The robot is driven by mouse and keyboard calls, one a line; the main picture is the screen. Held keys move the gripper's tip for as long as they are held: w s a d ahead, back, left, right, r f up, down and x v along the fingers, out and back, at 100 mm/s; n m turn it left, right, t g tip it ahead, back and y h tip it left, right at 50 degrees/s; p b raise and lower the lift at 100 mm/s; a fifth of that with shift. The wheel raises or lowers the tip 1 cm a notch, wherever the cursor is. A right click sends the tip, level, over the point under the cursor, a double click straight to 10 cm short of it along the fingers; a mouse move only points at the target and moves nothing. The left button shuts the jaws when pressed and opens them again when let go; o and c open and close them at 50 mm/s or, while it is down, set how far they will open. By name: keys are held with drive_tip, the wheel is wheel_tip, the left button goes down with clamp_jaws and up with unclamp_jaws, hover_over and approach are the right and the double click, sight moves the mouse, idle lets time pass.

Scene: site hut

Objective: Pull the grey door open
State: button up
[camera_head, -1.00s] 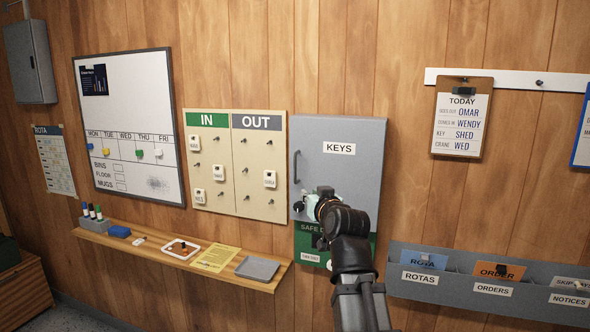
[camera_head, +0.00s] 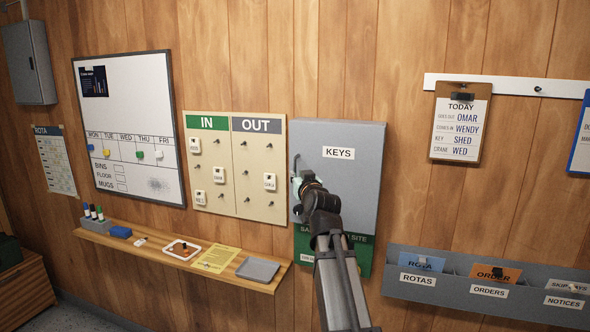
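The grey door (camera_head: 350,185) is the front of a grey key cabinet labelled KEYS on the wood wall. It looks closed. Its dark vertical handle (camera_head: 296,161) is on the left edge; only the upper part shows. My gripper (camera_head: 297,183) is at the lower part of the handle. My wrist hides the fingertips, the lower handle and the door's lower left area. I cannot tell whether the fingers are around the handle, touching it, or open or shut.
An IN/OUT board (camera_head: 236,190) hangs close to the left of the cabinet. A wooden shelf (camera_head: 190,258) with a grey tray (camera_head: 257,270) juts out below left. A grey paper rack (camera_head: 460,301) is at lower right. A green sign (camera_head: 361,252) is under the cabinet.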

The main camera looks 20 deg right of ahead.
drive_tip(key=shift+w+d+p, duration=0.2)
drive_tip(key=shift+w, duration=0.85)
drive_tip(key=shift+w+d+p, duration=0.2)
drive_tip(key=shift+w, duration=0.8)
clamp_jaws()
drive_tip(key=shift+a, duration=0.15)
